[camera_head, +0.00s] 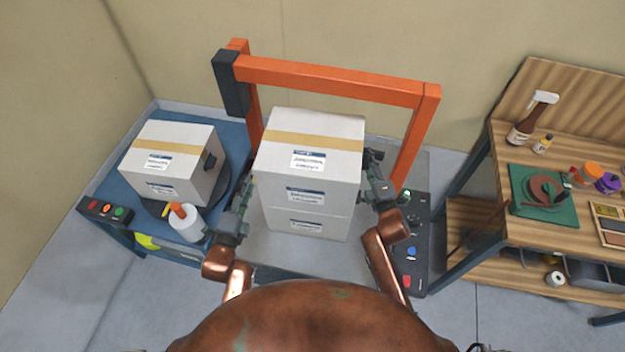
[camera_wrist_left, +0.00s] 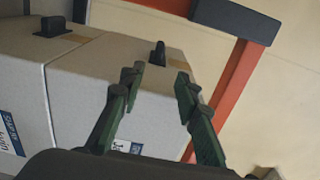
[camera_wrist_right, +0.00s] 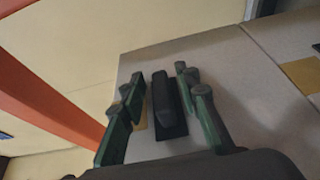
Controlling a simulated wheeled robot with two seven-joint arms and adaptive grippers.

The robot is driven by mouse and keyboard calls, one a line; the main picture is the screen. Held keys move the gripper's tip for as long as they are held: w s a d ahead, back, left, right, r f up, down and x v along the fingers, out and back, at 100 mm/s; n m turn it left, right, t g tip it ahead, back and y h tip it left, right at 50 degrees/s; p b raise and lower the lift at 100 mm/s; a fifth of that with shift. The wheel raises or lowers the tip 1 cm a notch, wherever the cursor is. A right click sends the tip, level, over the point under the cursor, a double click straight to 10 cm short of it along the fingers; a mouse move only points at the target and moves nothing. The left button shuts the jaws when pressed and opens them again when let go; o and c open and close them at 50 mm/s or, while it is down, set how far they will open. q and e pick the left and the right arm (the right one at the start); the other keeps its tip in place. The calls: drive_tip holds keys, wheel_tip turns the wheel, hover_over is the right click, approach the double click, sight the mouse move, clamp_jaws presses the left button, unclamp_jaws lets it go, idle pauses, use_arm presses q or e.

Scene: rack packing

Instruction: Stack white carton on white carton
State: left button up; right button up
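Two white cartons stand stacked under the orange frame in the head view. The upper carton (camera_head: 312,175) sits squarely on the lower carton (camera_head: 285,222), edges nearly flush. My left gripper (camera_head: 247,190) is at the stack's left side. Its fingers (camera_wrist_left: 158,75) are open, with a black handle (camera_wrist_left: 158,53) beyond the gap between them, apart from it. My right gripper (camera_head: 374,165) is at the stack's right side. Its fingers (camera_wrist_right: 157,80) are spread on either side of another black handle (camera_wrist_right: 164,95), with gaps visible. A third white carton (camera_head: 170,165) rests on the blue table at left.
The orange frame (camera_head: 330,79) arches behind the stack. A control panel (camera_head: 416,250) is right of the stack. A wooden workbench (camera_head: 580,155) with tools stands at right.

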drive_tip(key=v, duration=1.1)
drive_tip(key=shift+s, duration=0.15)
